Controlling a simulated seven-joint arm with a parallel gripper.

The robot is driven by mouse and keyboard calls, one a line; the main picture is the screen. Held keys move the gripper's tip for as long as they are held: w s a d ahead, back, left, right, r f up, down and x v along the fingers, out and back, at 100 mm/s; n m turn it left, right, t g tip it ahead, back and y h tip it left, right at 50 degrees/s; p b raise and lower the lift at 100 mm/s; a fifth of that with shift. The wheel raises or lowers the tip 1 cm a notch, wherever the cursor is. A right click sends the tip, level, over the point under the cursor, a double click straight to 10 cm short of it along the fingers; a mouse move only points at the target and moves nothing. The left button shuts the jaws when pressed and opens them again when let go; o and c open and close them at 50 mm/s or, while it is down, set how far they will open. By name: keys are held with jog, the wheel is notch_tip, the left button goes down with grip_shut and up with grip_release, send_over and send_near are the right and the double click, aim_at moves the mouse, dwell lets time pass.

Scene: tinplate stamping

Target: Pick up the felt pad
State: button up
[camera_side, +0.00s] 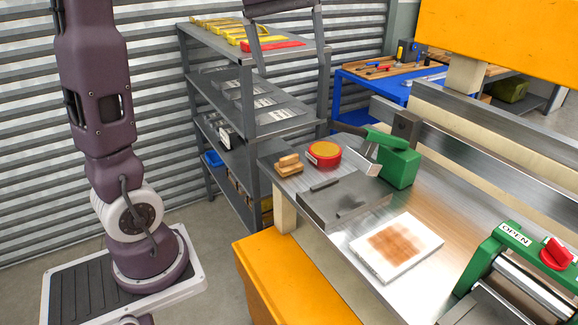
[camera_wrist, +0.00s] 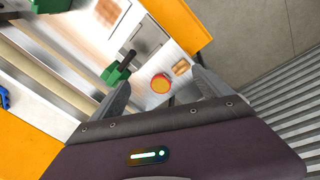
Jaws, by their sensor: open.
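A flat white pad with a brown stain in its middle (camera_side: 397,246) lies on the metal bench top; it looks like the felt pad, though I cannot be sure of its material. It also shows, cut off, at the top of the wrist view (camera_wrist: 108,12). My gripper (camera_wrist: 160,78) is open and empty in the wrist view, above the bench. The red and yellow round tin (camera_wrist: 160,84) shows below and between its fingers, with the small wooden block (camera_wrist: 181,67) beside the right finger. The pad lies outside the gap.
A grey metal plate (camera_side: 345,200) lies between the tin (camera_side: 323,153) and the pad. A green block with a lever (camera_side: 398,165) stands behind it. A green-framed roller machine (camera_side: 520,265) stands right of the pad. The wooden block (camera_side: 289,166) sits near the bench's left corner.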

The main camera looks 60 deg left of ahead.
jog(key=w+a+f+n+g, duration=0.1)
jog(key=w+a+f+n, duration=0.3)
jog(key=a, duration=0.3)
jog(key=n+g, duration=0.1)
jog(key=n, duration=0.2)
send_over(289, 156)
notch_tip(289, 156, down, 2)
notch_tip(289, 156, down, 26)
jog(key=shift+s+d, duration=0.1)
jog(key=shift+r, duration=0.1)
jog(key=c, duration=1.6)
notch_tip(289, 156, up, 28)
jog(key=o, duration=0.8)
jog(key=c, duration=0.5)
